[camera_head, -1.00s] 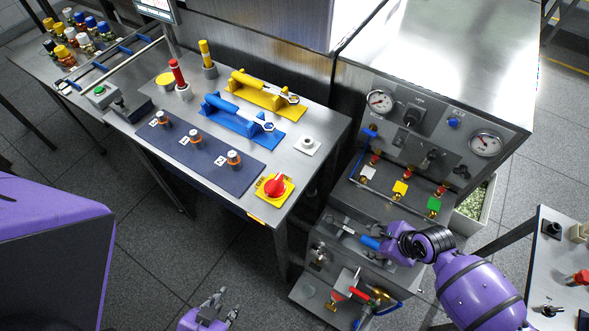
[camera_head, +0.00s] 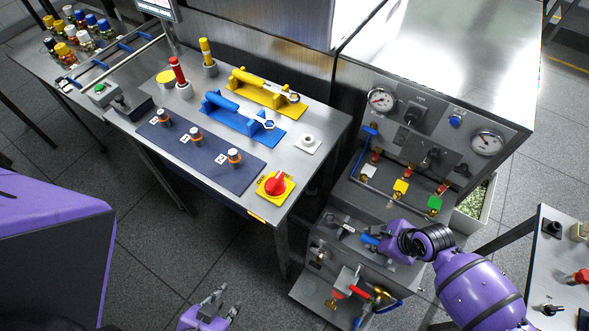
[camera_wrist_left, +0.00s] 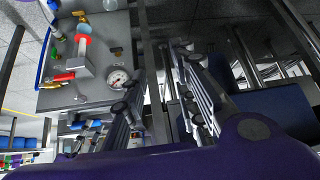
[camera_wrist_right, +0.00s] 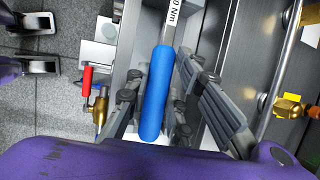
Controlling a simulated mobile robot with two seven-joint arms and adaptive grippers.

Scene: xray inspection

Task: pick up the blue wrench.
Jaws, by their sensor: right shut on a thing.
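The blue wrench (camera_wrist_right: 156,95) has a long blue handle and a grey shaft with a white label. In the right wrist view its handle runs between the fingers of my right gripper (camera_wrist_right: 157,108), which is shut on it. In the head view a short part of the blue handle (camera_head: 370,239) shows beside my right gripper (camera_head: 383,243), low at the front of the machine; the gripper hides the rest. My left gripper (camera_head: 223,303) is open and empty over the floor at the bottom. Its spread fingers (camera_wrist_left: 160,110) also show in the left wrist view.
The steel table holds a blue stand (camera_head: 228,116) and a yellow stand (camera_head: 256,95) with tools, and a red knob (camera_head: 275,184). Gauges and valves (camera_head: 400,187) sit above my right gripper. A red-handled valve (camera_head: 358,290) is just below it.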

